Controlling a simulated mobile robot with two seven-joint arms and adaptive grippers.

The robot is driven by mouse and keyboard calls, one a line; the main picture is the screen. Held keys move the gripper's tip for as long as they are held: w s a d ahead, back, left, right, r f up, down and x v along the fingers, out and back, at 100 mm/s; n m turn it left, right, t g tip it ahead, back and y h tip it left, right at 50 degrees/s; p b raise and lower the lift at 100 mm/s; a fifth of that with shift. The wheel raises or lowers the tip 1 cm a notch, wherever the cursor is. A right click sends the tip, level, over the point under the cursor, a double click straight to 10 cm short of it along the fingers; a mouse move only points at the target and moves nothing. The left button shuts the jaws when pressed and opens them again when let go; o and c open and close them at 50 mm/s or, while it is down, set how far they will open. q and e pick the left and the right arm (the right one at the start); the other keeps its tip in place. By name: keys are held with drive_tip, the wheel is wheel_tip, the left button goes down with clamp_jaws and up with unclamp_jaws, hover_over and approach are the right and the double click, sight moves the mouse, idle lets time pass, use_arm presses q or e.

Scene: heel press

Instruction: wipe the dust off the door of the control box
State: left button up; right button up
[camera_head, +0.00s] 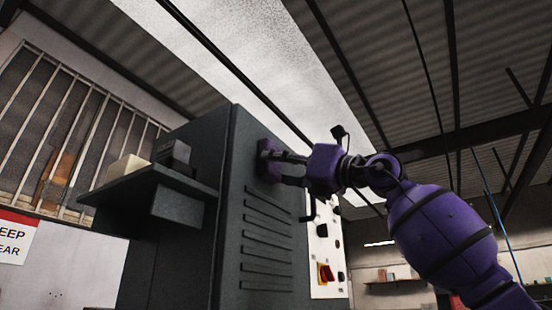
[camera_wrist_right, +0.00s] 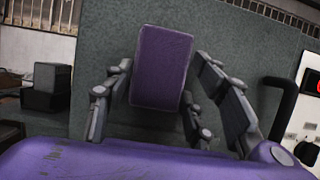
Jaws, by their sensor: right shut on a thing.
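The control box is a tall dark grey cabinet; its door (camera_head: 262,215) has several horizontal louvre slots, and it fills the middle of the right wrist view (camera_wrist_right: 95,60). My right gripper (camera_head: 276,164) is shut on a purple pad (camera_head: 266,152), high on the door above the slots. In the right wrist view the pad (camera_wrist_right: 162,60) sits between the fingers, against or very close to the grey face; contact is not clear. The face looks speckled, but I cannot clearly tell dust from its texture. My left gripper is not in view.
A white panel (camera_head: 320,240) with a red switch (camera_head: 326,273) and dark knobs is at the right of the door. A dark shelf (camera_head: 160,183) sticks out at the left, carrying a cream block (camera_head: 128,168) and a dark box (camera_head: 173,153).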

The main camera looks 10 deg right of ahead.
drive_tip(key=w+d, duration=0.3)
drive_tip(key=shift+w+d, duration=0.4)
drive_tip(key=shift+s, duration=0.1)
drive_tip(key=shift+s+a, duration=3.95)
drive_tip(key=shift+a, duration=0.2)
drive_tip(key=shift+s+d, duration=2.1)
